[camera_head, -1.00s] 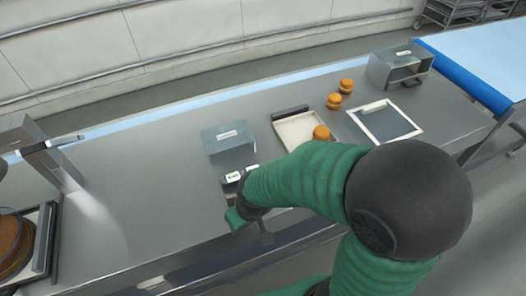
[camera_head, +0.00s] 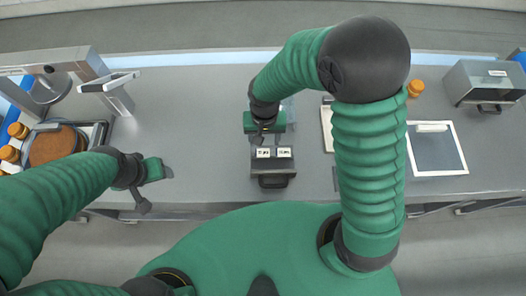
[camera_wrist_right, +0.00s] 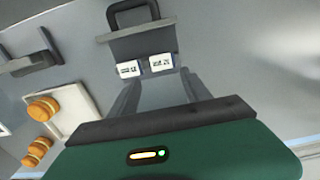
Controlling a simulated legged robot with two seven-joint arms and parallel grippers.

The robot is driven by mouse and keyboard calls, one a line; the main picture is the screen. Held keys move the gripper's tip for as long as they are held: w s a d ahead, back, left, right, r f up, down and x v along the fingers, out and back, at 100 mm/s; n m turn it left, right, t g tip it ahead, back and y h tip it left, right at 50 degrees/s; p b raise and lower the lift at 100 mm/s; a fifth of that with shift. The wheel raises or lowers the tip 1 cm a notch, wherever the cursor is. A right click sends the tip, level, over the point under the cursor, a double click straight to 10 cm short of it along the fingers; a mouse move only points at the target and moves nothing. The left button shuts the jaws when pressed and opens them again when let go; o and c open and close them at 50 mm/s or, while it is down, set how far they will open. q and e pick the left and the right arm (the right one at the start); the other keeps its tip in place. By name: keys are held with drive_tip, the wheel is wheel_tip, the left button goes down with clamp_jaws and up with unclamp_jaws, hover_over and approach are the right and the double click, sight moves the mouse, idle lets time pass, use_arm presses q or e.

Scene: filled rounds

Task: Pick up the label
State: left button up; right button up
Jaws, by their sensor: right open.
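Two small white labels with dark print lie side by side on a grey holder with a dark handle (camera_head: 272,181): a left label (camera_head: 263,153) and a right label (camera_head: 285,152). They also show in the right wrist view, as one label (camera_wrist_right: 129,69) and another (camera_wrist_right: 161,62). My right gripper (camera_head: 264,138) is just behind the labels in the head view. In the wrist view its two fingers (camera_wrist_right: 160,84) are spread and empty, pointing toward the labels, with no visible grip on either. My left gripper (camera_head: 148,190) is over the left part of the counter, away from the labels; its jaws are unclear.
A white-framed panel (camera_head: 412,161) and a grey metal box (camera_head: 468,80) stand to the right. An orange-brown bun (camera_head: 416,87) is behind my right arm; several show in the wrist view. A scanner-like stand (camera_head: 118,98) and a brown round (camera_head: 50,147) are left. The counter between is clear.

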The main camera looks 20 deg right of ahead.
sight(262, 150)
drive_tip(key=f, duration=0.2)
drive_tip(key=f+p, duration=0.1)
drive_tip(key=f, duration=0.1)
drive_tip(key=w+f+p, duration=0.1)
drive_tip(key=f, duration=0.1)
drive_tip(key=shift+a+f, duration=0.1)
drive_tip(key=shift+a, duration=0.05)
drive_tip(key=shift+s+a+f, duration=0.1)
drive_tip(key=shift+s+f, duration=0.1)
drive_tip(key=shift+f, duration=0.05)
drive_tip(key=shift+a, duration=0.15)
drive_tip(key=shift+w+f, duration=0.15)
drive_tip(key=shift+w, duration=0.05)
drive_tip(key=shift+c, duration=0.7)
drive_tip(key=c, duration=0.4)
use_arm(q)
drive_tip(key=shift+w+r, duration=0.8)
drive_tip(key=shift+r, duration=0.15)
use_arm(e)
drive_tip(key=shift+s, duration=0.1)
drive_tip(key=shift+c, duration=0.2)
